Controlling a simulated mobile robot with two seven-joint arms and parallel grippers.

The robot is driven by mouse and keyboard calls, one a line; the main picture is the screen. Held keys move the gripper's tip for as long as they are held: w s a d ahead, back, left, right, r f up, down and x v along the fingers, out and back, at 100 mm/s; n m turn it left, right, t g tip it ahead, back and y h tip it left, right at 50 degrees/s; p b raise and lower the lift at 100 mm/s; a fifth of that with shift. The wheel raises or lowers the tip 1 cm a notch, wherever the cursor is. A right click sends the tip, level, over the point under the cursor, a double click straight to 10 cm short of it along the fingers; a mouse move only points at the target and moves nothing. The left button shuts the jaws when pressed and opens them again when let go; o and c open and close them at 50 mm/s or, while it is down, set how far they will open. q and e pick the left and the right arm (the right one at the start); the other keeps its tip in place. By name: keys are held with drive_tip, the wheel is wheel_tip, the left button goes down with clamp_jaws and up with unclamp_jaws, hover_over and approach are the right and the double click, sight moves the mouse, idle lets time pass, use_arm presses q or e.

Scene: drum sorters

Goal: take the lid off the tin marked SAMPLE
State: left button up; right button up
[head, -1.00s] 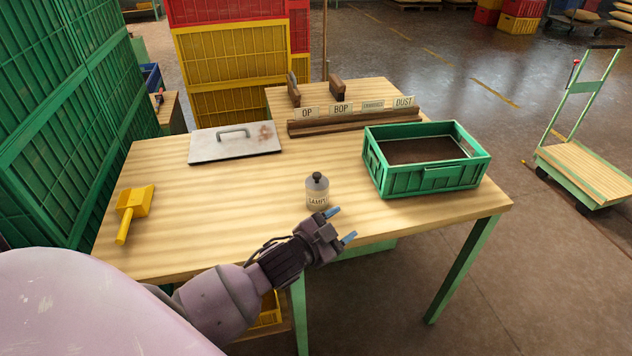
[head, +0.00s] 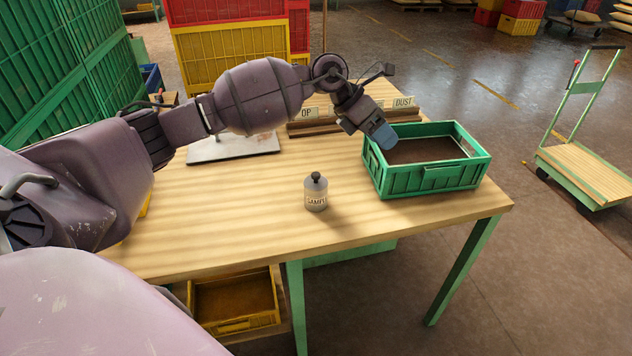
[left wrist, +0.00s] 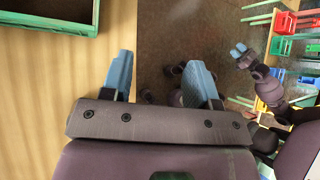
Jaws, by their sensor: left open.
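The tin marked SAMPLE (head: 316,196) stands upright on the wooden table near its front edge, a small grey tin. Its lid with a black knob (head: 316,177) sits on top. My left gripper (head: 384,136) is above and behind the tin to the right, apart from it, by the green crate's left wall. In the left wrist view its two blue fingers (left wrist: 161,82) are spread with nothing between them. The tin is not in the left wrist view. My right gripper (left wrist: 239,49) shows small at the right of that view, away from the table; its opening is unclear.
A green crate (head: 432,178) with dark contents stands at the table's right. A metal plate (head: 232,147) lies at the back left, partly behind my left arm. A rack with label cards (head: 404,102) is at the back. The table around the tin is clear.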

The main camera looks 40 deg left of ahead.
use_arm(q)
drive_tip(key=s+a+f+g+y, duration=0.1)
drive_tip(key=a+y, duration=0.1)
drive_tip(key=a, duration=0.2)
drive_tip(key=s+a+f+g+y, duration=0.1)
drive_tip(key=a+f+y, duration=0.1)
drive_tip(key=a, duration=0.3)
drive_tip(key=s+a+f+m+g+y, duration=0.1)
drive_tip(key=a+y, duration=0.3)
drive_tip(key=shift+a+f, duration=0.2)
drive_tip(key=shift+f, duration=0.15)
hover_over(316, 173)
drive_tip(key=f, duration=0.4)
drive_tip(key=shift+w+d+f, duration=0.1)
drive_tip(key=shift+w+f, duration=0.1)
drive_tip(key=shift+f, duration=0.15)
drive_tip(key=shift+s+f+b, duration=0.15)
drive_tip(key=shift+f+b, duration=0.05)
drive_tip(key=shift+f, duration=1.1)
drive_tip(key=shift+s+f+b, duration=0.1)
drive_tip(key=shift+f+b, duration=0.05)
drive_tip(key=shift+f, duration=1.15)
drive_tip(key=shift+r, duration=0.1)
drive_tip(key=c, duration=1)
drive_tip(key=shift+r, duration=0.1)
